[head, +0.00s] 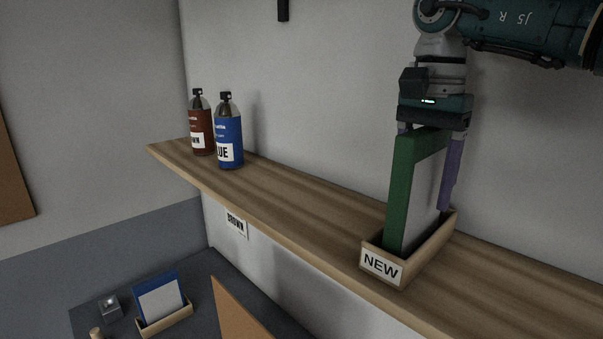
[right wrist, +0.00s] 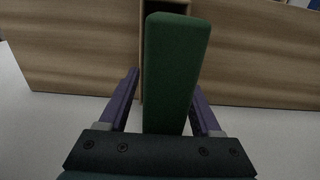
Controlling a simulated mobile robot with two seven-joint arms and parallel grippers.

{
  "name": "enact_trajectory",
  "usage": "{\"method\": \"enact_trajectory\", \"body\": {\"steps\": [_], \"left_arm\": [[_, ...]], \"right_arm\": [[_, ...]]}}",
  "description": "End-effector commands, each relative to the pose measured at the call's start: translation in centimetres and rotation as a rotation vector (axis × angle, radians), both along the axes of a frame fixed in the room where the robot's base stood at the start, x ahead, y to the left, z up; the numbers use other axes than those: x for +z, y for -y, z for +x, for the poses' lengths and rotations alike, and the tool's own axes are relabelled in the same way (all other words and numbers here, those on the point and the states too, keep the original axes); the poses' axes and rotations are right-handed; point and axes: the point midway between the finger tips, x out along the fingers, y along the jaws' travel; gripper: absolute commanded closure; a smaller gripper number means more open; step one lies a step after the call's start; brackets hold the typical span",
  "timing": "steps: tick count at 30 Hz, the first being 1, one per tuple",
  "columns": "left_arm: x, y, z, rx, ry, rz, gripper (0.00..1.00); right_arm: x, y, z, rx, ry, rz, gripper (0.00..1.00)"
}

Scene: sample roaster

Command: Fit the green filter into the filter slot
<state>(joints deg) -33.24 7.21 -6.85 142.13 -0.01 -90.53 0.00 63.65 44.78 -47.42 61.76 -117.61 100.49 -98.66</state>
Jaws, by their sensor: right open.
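The green filter (head: 402,190) has a green frame and a pale grey face. It stands upright in the wooden box labelled NEW (head: 420,263) on the shelf. My right gripper (head: 428,180) points down over the filter from above, with its purple fingers on either side of it. In the right wrist view the green filter (right wrist: 172,75) lies between the two fingers (right wrist: 166,100), with a gap on each side. The right gripper is open. My left gripper is not in view. I cannot make out a filter slot.
The wooden shelf (head: 300,203) runs along the wall. A brown-labelled bottle (head: 201,128) and a blue-labelled bottle (head: 228,140) stand at its left end. Below, a blue filter (head: 159,297) stands in a small wooden holder on a dark surface. The shelf between bottles and box is clear.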

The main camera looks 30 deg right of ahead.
Motion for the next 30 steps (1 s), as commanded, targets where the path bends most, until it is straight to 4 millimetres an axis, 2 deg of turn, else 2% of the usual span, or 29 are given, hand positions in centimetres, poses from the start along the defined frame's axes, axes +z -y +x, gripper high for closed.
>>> {"method": "enact_trajectory", "body": {"steps": [5, 22, 30], "left_arm": [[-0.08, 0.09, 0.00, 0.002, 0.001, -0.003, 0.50], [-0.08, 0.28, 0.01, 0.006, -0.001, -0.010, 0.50], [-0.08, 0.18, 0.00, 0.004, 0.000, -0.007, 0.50]], "right_arm": [[-0.07, -0.02, 0.02, 0.001, 0.000, 0.000, 0.36], [-0.02, -0.01, 0.01, 0.001, 0.000, 0.000, 1.00], [-0.01, -0.01, 0.01, 0.001, 0.000, 0.000, 1.00]]}}
